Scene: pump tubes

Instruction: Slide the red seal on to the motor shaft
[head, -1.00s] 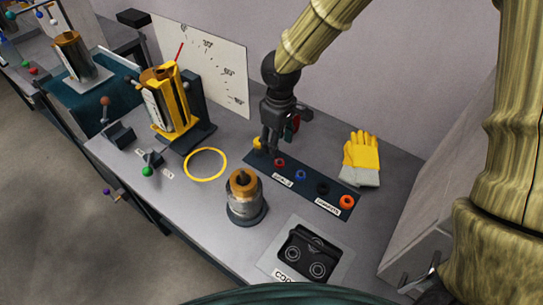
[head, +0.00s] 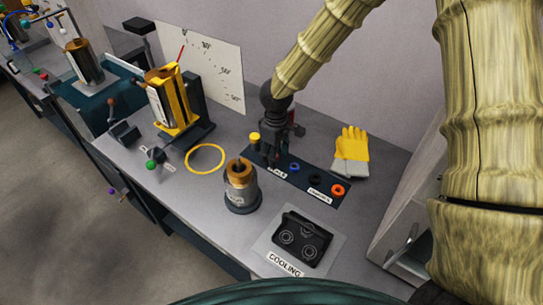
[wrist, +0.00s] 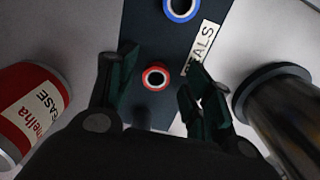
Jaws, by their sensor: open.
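In the head view my gripper (head: 271,156) points down at the mat and hides the red seal. The motor (head: 241,193), a silver cylinder with a copper top, stands upright in front of the mat. Its shaft (head: 239,162) sticks up from the top. A metal cylinder (wrist: 285,110) shows at right in the wrist view.
A blue seal (head: 294,167), a black ring (head: 315,180) and an orange ring (head: 338,190) lie along the mat (head: 325,195). A red grease can (wrist: 28,110) stands close to my left finger. Yellow gloves (head: 351,150) and a cooling pad (head: 272,251) are nearby.

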